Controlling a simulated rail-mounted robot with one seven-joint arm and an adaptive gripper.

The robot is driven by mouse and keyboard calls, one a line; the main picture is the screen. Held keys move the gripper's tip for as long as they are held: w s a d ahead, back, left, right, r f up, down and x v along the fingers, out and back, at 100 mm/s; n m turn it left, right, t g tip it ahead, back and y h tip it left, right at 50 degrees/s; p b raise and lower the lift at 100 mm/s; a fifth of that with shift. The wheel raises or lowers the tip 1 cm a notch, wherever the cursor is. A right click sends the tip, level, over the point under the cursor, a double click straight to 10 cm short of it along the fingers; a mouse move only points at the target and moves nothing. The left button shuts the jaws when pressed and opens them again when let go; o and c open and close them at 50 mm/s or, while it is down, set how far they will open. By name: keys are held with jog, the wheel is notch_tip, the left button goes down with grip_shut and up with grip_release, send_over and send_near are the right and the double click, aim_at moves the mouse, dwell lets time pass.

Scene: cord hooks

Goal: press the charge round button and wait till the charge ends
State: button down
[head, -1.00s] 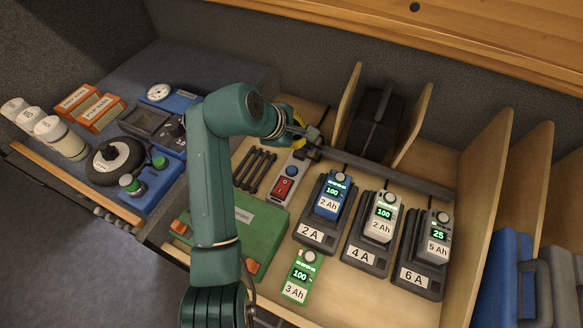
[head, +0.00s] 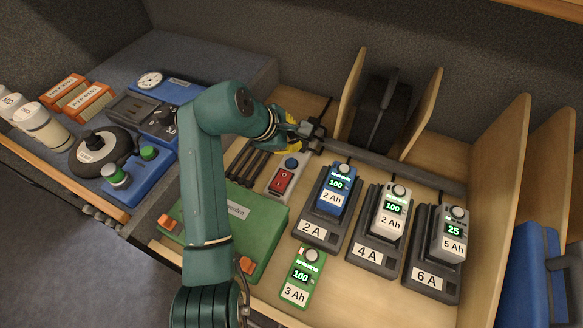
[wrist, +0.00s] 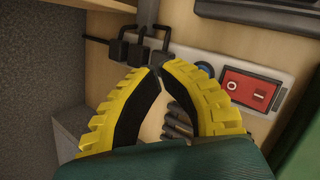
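The blue round button (head: 291,163) is on a grey power strip (head: 273,191), above a red rocker switch (head: 284,181). In the wrist view, the blue button (wrist: 206,69) is partly hidden by my right finger, beside the red switch (wrist: 251,90). My gripper (wrist: 157,69) has yellow ribbed fingers, with tips together and nothing seen between them. In the head view, the gripper (head: 296,131) is near the strip's far end, by the plugs. I cannot tell whether it touches anything. Charger 6A (head: 421,276) holds a grey 5 Ah battery (head: 453,241) reading 25.
Chargers 2A (head: 310,230) and 4A (head: 367,255) hold batteries reading 100. A loose green 3 Ah battery (head: 302,278) lies in front. A green case (head: 232,225) lies under my arm. Wooden dividers (head: 492,180) stand behind and at the right.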

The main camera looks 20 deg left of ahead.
aim_at(300, 156)
notch_tip(300, 156, down, 2)
jog(key=shift+b, duration=0.6)
jog(key=shift+f, duration=1.05)
jog(key=shift+f+p, duration=0.15)
jog(key=shift+p, duration=0.25)
jog(key=shift+f, duration=0.3)
jog(key=shift+f+p, duration=0.3)
jog(key=shift+f, duration=0.15)
dwell(0.3)
jog(key=shift+r+p, duration=0.9)
jog(key=shift+p, duration=0.3)
